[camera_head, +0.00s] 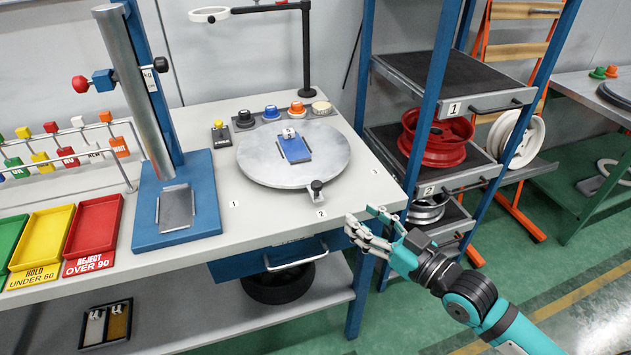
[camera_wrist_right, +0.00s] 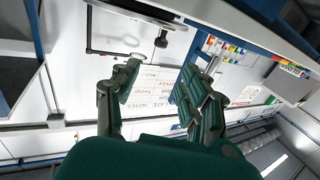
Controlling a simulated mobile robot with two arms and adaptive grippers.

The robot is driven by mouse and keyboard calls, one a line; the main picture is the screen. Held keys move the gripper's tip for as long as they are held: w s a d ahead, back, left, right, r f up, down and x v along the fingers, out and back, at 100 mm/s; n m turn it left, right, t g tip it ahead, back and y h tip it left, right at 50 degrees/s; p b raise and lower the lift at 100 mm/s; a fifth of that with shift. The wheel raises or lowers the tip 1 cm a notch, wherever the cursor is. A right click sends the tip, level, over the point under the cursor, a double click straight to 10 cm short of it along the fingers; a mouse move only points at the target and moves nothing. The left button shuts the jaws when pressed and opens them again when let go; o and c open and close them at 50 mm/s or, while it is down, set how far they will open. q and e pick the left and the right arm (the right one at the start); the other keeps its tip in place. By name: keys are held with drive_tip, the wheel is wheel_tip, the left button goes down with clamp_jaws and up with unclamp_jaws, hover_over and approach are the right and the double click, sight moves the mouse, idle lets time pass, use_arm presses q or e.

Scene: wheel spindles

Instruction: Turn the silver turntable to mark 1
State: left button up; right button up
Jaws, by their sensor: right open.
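The silver turntable (camera_head: 258,172) is a round disc on the white workbench. Its tab with a dark knob (camera_head: 316,187) points to the front, at mark 2 (camera_head: 321,213). Mark 1 (camera_head: 234,204) is on the bench to the left and mark 3 (camera_head: 375,171) to the right. A blue plate (camera_head: 294,149) with a small metal part lies on the disc. My right gripper (camera_head: 361,226) is open and empty off the bench's front right edge, apart from the knob. Its spread fingers show in the right wrist view (camera_wrist_right: 156,84). My left gripper is not in view.
Several coloured knobs (camera_head: 271,113) stand behind the turntable, with a black lamp post (camera_head: 306,50). A blue stand (camera_head: 177,208) is to the left. A blue-framed shelf with a red wheel (camera_head: 436,137) rises at the right. The bench front around the marks is clear.

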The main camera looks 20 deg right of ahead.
sight(320, 188)
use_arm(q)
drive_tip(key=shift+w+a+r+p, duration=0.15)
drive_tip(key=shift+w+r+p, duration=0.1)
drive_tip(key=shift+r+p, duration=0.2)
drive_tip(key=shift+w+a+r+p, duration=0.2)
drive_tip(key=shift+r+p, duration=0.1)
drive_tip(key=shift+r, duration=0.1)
use_arm(e)
drive_tip(key=x, duration=1.4)
drive_tip(key=shift+w+f, duration=0.1)
drive_tip(key=shift+c, duration=0.2)
clamp_jaws()
drive_tip(key=shift+w+a+f, duration=0.1)
drive_tip(key=shift+a+f, duration=0.05)
drive_tip(key=shift+f, duration=0.05)
